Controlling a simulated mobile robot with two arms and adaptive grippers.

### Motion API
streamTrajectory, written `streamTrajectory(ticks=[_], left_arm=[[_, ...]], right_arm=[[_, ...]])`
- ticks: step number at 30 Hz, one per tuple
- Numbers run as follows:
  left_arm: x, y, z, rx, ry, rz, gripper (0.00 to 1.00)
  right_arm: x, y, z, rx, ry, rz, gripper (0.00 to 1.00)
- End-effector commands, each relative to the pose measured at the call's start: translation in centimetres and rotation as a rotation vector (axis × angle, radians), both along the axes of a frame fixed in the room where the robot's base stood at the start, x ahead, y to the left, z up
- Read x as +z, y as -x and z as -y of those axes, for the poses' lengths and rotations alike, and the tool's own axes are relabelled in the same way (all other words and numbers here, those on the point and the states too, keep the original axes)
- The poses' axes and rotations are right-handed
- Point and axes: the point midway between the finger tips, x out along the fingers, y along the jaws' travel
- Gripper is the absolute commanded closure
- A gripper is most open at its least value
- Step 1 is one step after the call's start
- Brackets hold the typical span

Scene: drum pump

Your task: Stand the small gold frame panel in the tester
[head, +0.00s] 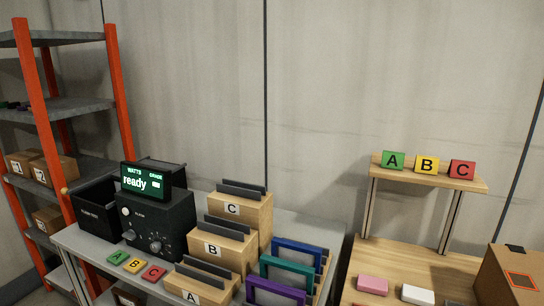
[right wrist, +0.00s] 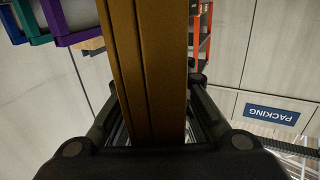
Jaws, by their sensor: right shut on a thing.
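The gold frame panel (right wrist: 150,70) fills the middle of the right wrist view, seen close up along its edge. My right gripper (right wrist: 152,110) is shut on it, with one finger on each side. The head view shows neither gripper. The tester (head: 162,222) is a black box with a dial and knobs on the grey table at left; its green display (head: 145,181) reads "ready". A dark raised part stands behind the display, and I cannot make out a slot in it. My left gripper is not in view.
Wooden blocks A (head: 200,287), B (head: 222,248) and C (head: 240,216) hold dark plates right of the tester. Blue (head: 299,250), teal (head: 288,273) and purple (head: 274,292) frames stand beside them. A black bin (head: 92,212) is left of the tester. Coloured letter tiles (head: 133,265) lie in front.

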Motion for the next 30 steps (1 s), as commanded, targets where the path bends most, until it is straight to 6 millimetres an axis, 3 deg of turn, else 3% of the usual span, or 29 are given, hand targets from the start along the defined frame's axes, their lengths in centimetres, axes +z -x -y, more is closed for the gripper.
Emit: streamTrajectory(ticks=[15,24,30], left_arm=[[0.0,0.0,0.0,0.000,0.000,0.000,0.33],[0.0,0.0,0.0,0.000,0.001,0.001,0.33],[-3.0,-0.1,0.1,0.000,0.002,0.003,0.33]], right_arm=[[1.7,5.5,10.4,-0.513,0.000,-0.004,1.00],[3.2,8.4,16.0,-0.729,0.002,-0.003,1.00],[0.1,8.2,15.9,-0.724,0.001,0.001,1.00]])
